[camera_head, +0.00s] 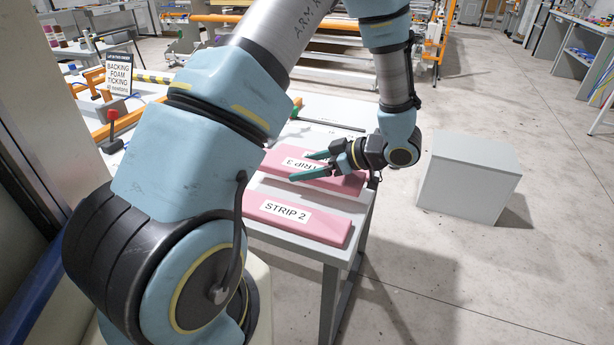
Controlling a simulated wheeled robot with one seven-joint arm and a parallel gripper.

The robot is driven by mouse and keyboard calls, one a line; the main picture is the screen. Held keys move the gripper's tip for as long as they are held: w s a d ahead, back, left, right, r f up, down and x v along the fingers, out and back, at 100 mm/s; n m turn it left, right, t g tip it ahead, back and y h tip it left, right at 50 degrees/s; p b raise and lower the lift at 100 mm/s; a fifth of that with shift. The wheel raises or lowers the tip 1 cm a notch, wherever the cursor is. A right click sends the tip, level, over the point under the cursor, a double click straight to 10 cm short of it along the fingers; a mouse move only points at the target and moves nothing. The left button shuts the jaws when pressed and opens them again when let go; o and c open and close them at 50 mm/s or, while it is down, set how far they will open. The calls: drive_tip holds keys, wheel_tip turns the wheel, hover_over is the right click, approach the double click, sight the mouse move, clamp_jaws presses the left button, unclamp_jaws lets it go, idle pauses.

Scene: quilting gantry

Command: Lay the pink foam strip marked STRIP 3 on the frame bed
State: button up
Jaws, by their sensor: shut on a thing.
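The pink foam strip marked STRIP 3 (342,187) is at the right part of a white table, its label upside down in the picture. My gripper (309,165) reaches in from the right, its teal fingers to either side of the label, shut on this strip. I cannot tell whether the strip touches the table or is slightly raised. My arm hides the strip's left part. A second pink strip, STRIP 2 (327,228), lies on the table nearer to me. I cannot clearly make out the frame bed; my arm covers much of the area to the left.
The white table (365,218) has its right edge just beyond the strips. A grey box (465,180) stands on the floor to the right, with free floor around it.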

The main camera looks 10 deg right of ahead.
sight(307, 187)
drive_tip(key=shift+f, duration=1.7)
drive_tip(key=shift+f, duration=0.2)
drive_tip(key=o, duration=1.2)
drive_tip(key=shift+r, duration=0.1)
